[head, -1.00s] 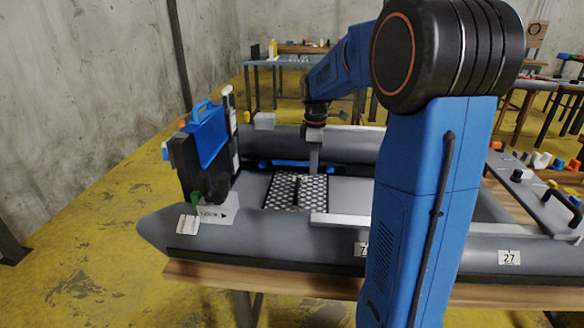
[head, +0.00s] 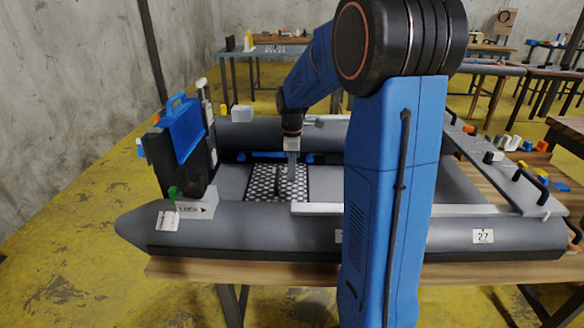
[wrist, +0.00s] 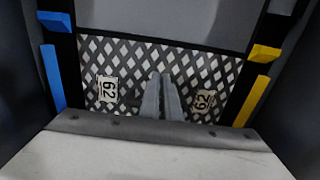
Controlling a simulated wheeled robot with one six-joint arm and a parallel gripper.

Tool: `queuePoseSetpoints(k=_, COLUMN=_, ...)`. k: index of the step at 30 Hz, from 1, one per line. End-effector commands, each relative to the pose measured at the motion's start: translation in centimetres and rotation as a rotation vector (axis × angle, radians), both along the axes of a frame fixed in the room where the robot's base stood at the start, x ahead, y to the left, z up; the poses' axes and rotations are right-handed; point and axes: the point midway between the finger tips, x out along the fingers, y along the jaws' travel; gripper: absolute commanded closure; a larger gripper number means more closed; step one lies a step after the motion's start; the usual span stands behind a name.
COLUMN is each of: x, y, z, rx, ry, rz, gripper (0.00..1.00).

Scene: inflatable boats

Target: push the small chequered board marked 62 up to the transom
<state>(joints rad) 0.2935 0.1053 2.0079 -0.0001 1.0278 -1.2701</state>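The chequered board (head: 262,185) lies flat on the boat's grey floor. Two tags reading 62 show on it in the wrist view (wrist: 130,88). The transom (head: 172,165) is the dark upright panel at the boat's left end, with a blue handled piece on it. A strip of bare floor separates board and transom. My gripper (head: 292,181) points down over the right part of the board. In the wrist view its fingers (wrist: 162,78) are together with nothing visible between them. I cannot tell whether the tips touch the board. A dark upright piece stands mid-board in the head view.
Grey tubes (head: 265,225) flank the floor, and a pale bar (head: 315,209) lies along the near side. A LOCK sign (head: 196,210) stands by the transom. My arm hides part of the boat.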

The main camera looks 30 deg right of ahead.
Motion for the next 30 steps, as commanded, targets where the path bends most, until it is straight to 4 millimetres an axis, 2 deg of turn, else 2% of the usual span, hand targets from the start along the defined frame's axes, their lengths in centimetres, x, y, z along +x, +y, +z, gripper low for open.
queuePoseSetpoints(k=12, x=0.0, y=0.0, z=-3.1, rx=0.001, ry=0.002, rz=0.0, gripper=0.97)
queuePoseSetpoints(k=30, x=2.4, y=3.8, z=-3.3, rx=0.004, ry=0.007, rz=0.002, gripper=0.97)
